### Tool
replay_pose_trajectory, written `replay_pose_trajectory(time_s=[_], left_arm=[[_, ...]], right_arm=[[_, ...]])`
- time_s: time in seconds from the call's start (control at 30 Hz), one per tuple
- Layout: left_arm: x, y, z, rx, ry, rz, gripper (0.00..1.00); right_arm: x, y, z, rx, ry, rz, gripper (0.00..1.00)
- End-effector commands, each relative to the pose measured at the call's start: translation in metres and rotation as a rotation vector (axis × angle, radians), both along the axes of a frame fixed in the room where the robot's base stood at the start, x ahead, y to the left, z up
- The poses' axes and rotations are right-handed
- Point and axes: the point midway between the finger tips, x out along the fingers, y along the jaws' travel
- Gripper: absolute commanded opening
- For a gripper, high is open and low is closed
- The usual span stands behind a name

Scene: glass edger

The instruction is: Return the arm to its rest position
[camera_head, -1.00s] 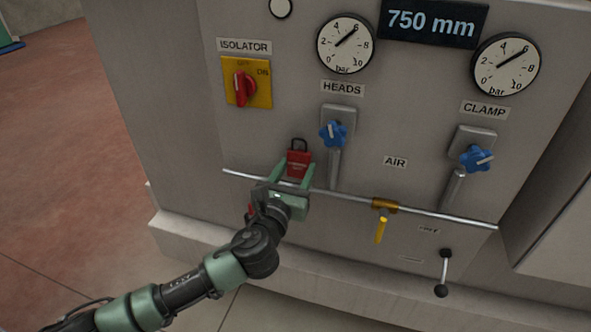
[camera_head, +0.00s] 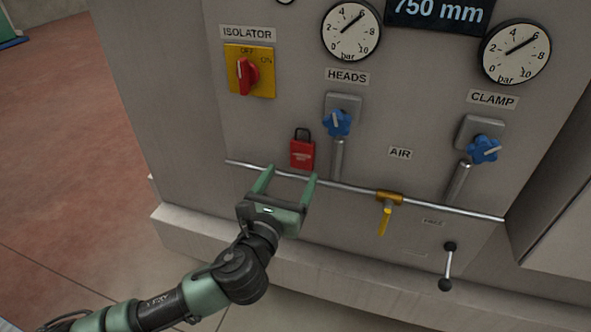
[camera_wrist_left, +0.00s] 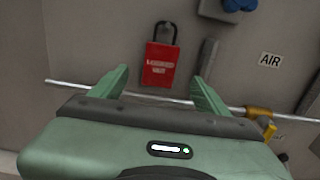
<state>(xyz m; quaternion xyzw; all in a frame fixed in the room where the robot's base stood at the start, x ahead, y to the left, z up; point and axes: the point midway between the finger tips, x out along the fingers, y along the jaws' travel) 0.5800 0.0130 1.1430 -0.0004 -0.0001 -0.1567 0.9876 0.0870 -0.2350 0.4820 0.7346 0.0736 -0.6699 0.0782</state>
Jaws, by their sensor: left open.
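My left gripper (camera_head: 286,180) is open and empty, its two green fingers pointing up at the machine's front panel, just below a red padlock (camera_head: 302,153). The padlock has a dark shackle and is on the panel above the metal rail. In the left wrist view the padlock (camera_wrist_left: 159,62) shows between and beyond the fingers (camera_wrist_left: 158,88), apart from them, with white lettering on its face. My left arm comes in from the lower left. My right gripper is not in view.
A metal rail (camera_head: 350,188) crosses the panel behind the fingers, with a yellow-handled valve (camera_head: 385,215) on the pipe to the right. A red isolator switch (camera_head: 247,76), blue knobs (camera_head: 337,122) and a black lever (camera_head: 448,266) stick out. Open floor (camera_head: 70,150) lies left.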

Motion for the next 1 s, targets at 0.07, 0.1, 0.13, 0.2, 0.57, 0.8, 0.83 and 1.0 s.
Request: replay_pose_trajectory(time_s=[0.07,0.1,0.13,0.2,0.57,0.8,0.83,1.0], left_arm=[[-0.008,0.002,-0.001,0.000,0.000,-0.001,0.76],[-0.010,0.003,-0.001,0.000,0.001,-0.001,0.76],[-0.012,0.004,-0.001,0.001,0.001,0.000,0.76],[-0.013,0.004,0.000,0.000,0.001,0.000,0.76],[-0.056,0.057,-0.074,-0.868,0.515,0.316,0.76],[-0.150,0.127,-0.170,-1.777,0.844,0.944,0.76],[-0.163,0.134,-0.179,-1.856,0.852,1.020,0.76],[-0.223,0.162,-0.212,-2.187,0.820,1.385,0.76]], right_arm=[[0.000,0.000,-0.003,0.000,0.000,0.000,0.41],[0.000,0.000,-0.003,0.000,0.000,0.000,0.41],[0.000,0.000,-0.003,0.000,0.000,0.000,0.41],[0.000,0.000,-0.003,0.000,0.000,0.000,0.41],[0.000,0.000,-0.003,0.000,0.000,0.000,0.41],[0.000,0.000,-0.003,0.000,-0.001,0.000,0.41],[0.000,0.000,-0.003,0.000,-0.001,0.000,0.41],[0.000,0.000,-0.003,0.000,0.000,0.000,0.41]])
